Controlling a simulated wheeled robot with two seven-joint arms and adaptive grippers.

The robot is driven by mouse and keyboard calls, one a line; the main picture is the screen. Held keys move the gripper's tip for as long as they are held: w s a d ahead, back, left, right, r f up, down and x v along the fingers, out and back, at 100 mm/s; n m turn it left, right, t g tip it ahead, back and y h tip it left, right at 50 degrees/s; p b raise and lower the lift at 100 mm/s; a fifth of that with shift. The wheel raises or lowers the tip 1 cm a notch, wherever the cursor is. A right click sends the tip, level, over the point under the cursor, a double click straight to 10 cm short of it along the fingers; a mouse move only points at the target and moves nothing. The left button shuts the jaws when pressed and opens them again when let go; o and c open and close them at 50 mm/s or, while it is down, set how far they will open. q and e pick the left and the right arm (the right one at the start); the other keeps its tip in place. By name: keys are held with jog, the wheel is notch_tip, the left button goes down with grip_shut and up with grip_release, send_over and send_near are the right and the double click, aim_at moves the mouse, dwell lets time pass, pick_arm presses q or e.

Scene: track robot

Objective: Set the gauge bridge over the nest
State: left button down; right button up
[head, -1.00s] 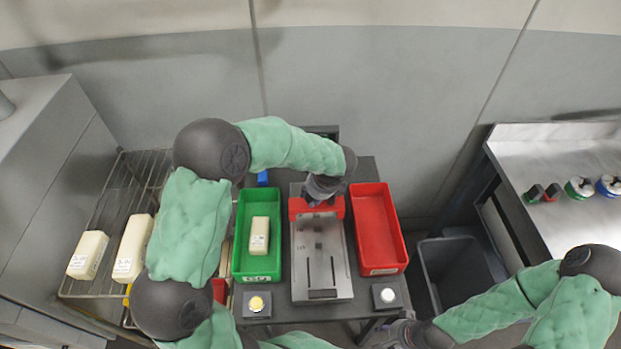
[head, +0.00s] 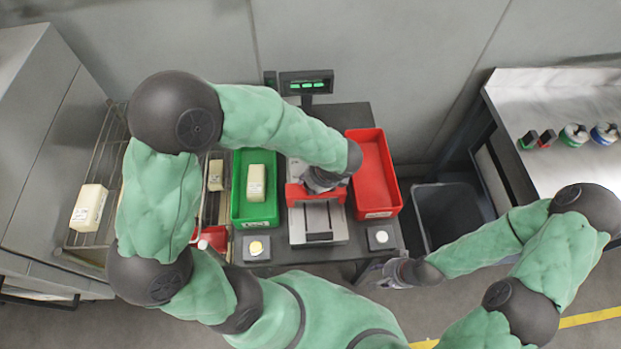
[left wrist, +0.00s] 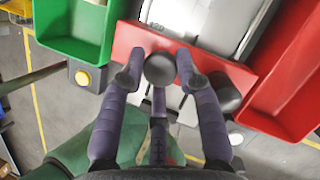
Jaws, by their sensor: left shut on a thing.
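The gauge bridge (head: 295,194) is a red block with a dark round knob (left wrist: 160,70), seen in the left wrist view. It lies across the grey metal nest (head: 302,236), a slotted plate on the dark table. My left gripper (head: 322,184) is shut on the knob, one purple finger on each side; it also shows in the left wrist view (left wrist: 160,72). I cannot tell whether the bridge touches the plate. My arm hides the far part of the nest. My right gripper (head: 370,277) is low at the table's front right, small and partly unclear, away from the nest.
A green crate (head: 240,222) holding a cream block (head: 257,184) stands left of the nest. A red crate (head: 377,213) stands close on the right. A yellow button (head: 256,247) and a white button (head: 381,237) flank the front. A display (head: 306,83) stands behind.

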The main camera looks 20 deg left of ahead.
pick_arm(q)
jog(key=shift+r, duration=0.15)
jog(key=c, duration=0.9)
grip_release()
jog(key=shift+s, duration=0.15)
jog(key=v, duration=1.2)
jog(key=shift+d, duration=0.1)
